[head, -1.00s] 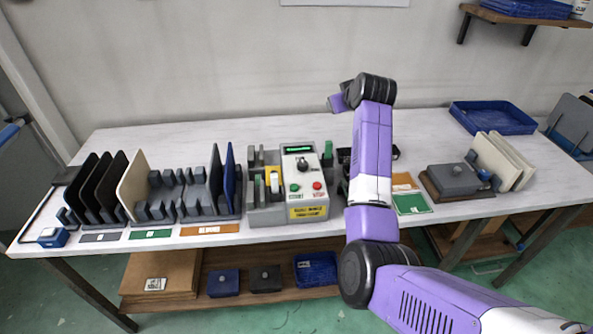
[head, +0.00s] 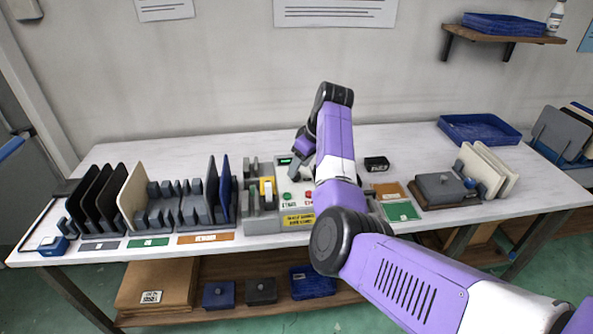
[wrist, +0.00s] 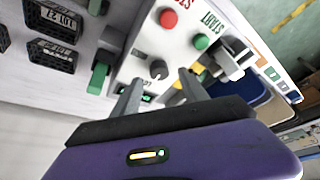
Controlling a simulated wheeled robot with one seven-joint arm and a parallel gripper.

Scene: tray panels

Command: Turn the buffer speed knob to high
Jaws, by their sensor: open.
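The buffer machine (head: 262,225) stands at the middle of the table with a light control panel. In the wrist view its dark round knob (wrist: 158,69) sits on the panel, just ahead of the space between my fingertips. My gripper (wrist: 160,88) is open, with one finger on each side of that space, and nothing is between the fingers. I cannot tell whether either finger touches the knob. In the head view my gripper (head: 300,156) hangs over the panel's upper part, and the knob is hard to make out there. The knob's pointer setting is not legible.
A red button (wrist: 168,18) and a green button (wrist: 201,41) are beside the knob. A green lever (wrist: 98,77) and dark labelled blocks (wrist: 50,50) lie to the left. Racks of panels (head: 180,205) stand left of the machine. A blue tray (head: 480,130) is at back right.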

